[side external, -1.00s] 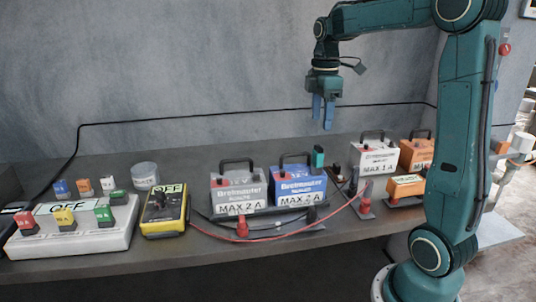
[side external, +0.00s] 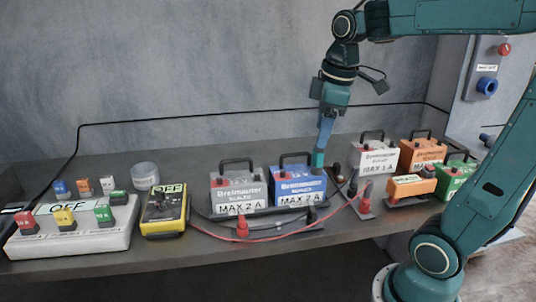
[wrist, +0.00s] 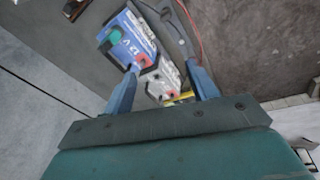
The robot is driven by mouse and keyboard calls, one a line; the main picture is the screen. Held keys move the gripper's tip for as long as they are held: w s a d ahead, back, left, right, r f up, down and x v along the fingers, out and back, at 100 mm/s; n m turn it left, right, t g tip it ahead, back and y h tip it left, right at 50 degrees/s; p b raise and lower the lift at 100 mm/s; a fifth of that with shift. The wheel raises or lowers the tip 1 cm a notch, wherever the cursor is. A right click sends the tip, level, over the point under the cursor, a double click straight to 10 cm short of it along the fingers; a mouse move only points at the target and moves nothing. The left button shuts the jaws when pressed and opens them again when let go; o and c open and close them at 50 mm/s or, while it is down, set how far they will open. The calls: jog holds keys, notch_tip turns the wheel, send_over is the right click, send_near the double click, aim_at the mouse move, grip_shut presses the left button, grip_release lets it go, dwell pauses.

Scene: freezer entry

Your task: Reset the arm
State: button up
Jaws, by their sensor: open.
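My gripper (side external: 325,142) points down over the right end of the blue battery (side external: 298,187). Its blue fingers look open in the wrist view (wrist: 161,68), with no object gripped. A small teal block (side external: 318,159) stands at the fingertips' height in the side view; I cannot tell whether they touch. In the wrist view the blue battery (wrist: 128,38), marked 12 V, lies beyond the fingers, with a teal piece (wrist: 113,40) near its left edge.
A grey battery (side external: 238,190) stands left of the blue one. White (side external: 376,160), orange (side external: 422,154) and green (side external: 457,178) batteries stand right. A yellow box (side external: 163,212) and white switch panel (side external: 75,238) are left. Red and black cables cross the bench.

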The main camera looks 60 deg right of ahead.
jog(key=s+a+f+m+t, duration=0.3)
jog(key=s+a+f+m, duration=0.1)
jog(key=s+a, duration=0.4)
jog(key=shift+s+a+m+y, duration=0.25)
jog(key=shift+s+m+y, duration=0.15)
jog(key=shift+s+m, duration=0.15)
